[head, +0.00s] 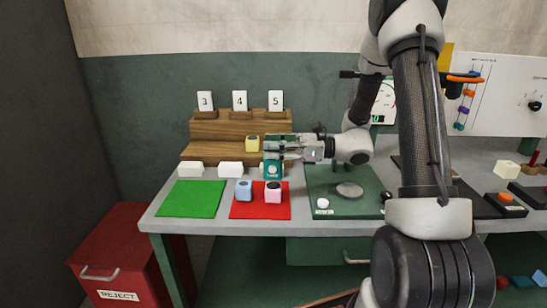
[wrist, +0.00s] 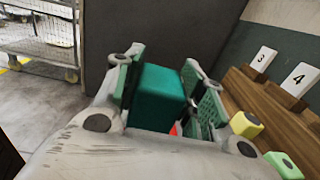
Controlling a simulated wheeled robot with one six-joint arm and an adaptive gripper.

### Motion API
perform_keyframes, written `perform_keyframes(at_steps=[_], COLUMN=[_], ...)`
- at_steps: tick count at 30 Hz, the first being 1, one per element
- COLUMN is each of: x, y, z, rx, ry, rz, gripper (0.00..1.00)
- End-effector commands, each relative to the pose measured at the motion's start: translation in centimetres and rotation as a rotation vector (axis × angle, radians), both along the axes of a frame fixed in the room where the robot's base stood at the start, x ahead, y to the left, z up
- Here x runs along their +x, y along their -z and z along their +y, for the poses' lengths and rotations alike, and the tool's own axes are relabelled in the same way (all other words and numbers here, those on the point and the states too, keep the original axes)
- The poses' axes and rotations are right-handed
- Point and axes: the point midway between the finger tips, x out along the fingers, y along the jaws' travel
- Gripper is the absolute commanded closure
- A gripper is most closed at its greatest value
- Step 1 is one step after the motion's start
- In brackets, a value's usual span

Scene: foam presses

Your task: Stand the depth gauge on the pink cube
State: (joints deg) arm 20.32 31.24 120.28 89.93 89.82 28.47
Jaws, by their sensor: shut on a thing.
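The depth gauge (head: 273,169) is a teal block with pale marking. My gripper (head: 270,149) is shut on it, and the block hangs below the fingers. In the wrist view the teal gauge (wrist: 158,95) fills the space between the two green-padded fingers (wrist: 168,92). The pink cube (head: 273,193) sits on the red mat (head: 260,213) at its right side, with a dark mark on top. The gauge shows just above the pink cube in the head view; I cannot tell whether they touch. The wrist view does not show the pink cube.
A blue cube (head: 243,190) stands left of the pink one. A green mat (head: 190,199) lies further left, with white blocks (head: 230,170) behind. A wooden stepped rack (head: 225,127) holds a yellow cube (head: 252,143) and number cards. A dark green plate (head: 330,205) lies to the right.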

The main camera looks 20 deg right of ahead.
Motion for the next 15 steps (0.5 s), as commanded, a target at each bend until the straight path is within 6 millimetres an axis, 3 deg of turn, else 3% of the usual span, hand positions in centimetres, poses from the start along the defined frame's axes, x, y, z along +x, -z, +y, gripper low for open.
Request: perform_keyframes(at_steps=[5,15], x=[0.0,0.0], y=[2.5,2.8], z=[0.0,0.0], rx=[0.002,0.0], ry=[0.001,0.001], rz=[0.002,0.0], gripper=[0.88,0.88])
